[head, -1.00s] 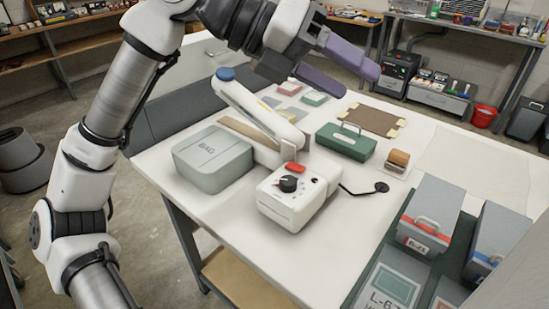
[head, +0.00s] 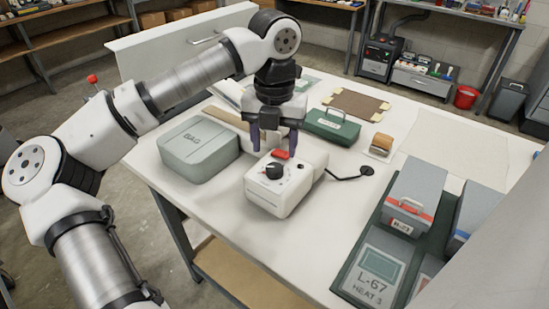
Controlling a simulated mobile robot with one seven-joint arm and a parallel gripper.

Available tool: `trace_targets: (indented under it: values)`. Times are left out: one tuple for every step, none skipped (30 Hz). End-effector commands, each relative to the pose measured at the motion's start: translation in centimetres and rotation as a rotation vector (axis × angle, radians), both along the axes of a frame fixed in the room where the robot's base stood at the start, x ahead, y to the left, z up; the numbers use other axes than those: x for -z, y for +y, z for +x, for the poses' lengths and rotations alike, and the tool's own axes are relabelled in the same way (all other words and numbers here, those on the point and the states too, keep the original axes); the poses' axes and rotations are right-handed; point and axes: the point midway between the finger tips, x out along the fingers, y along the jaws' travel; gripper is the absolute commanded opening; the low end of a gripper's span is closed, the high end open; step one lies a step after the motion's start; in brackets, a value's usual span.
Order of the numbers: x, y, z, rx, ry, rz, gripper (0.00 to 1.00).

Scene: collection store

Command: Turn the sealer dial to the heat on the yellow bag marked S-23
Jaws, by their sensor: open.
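The sealer's white control box (head: 285,188) stands on the table, with a black dial (head: 274,171) and a red part (head: 281,154) on top. The dial's pointer setting is too small to read. My gripper (head: 274,142) points down, open and empty, its purple fingers apart just behind the dial in the picture. I cannot tell its exact height above the box. No yellow bag marked S-23 can be made out; my arm and gripper cover much of the table's back.
A grey-green box marked BAG (head: 198,152) stands left of the sealer. A green case (head: 332,126) and a brown block (head: 381,143) stand to the right. A card reading L-67 HEAT 3 (head: 376,268) and a grey case (head: 408,200) lie front right. A black cable leaves the sealer.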

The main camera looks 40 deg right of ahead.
Motion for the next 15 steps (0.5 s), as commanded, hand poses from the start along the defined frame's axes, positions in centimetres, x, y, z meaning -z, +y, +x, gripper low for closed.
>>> trace_targets:
  values:
    - [0.9,0.0,0.0,0.001,0.004,-0.001,0.55]
    - [1.5,0.0,0.0,0.001,0.004,-0.001,0.55]
    - [2.1,0.0,0.0,0.001,0.002,-0.001,0.55]
    - [2.6,0.0,-0.1,0.001,0.004,-0.001,0.55]
    - [3.1,0.0,-0.1,0.001,0.003,-0.001,0.55]
    - [3.6,0.0,0.0,0.000,0.002,-0.001,0.55]
    - [4.0,0.0,0.0,0.001,0.003,-0.001,0.55]
    - [4.3,0.0,0.0,0.001,0.002,-0.002,0.55]
    - [4.6,0.0,0.0,0.000,0.001,-0.002,0.55]
    - [4.8,0.0,0.0,0.000,0.001,-0.002,0.55]
    - [5.0,0.0,0.0,0.000,0.001,-0.002,0.55]
    - [5.2,0.0,0.0,0.000,0.001,-0.001,0.55]
    - [5.3,0.0,0.0,0.000,0.001,-0.001,0.55]
    - [5.4,0.0,0.0,0.000,0.001,-0.001,0.55]
    - [5.5,0.0,0.0,0.000,0.001,-0.002,0.55]
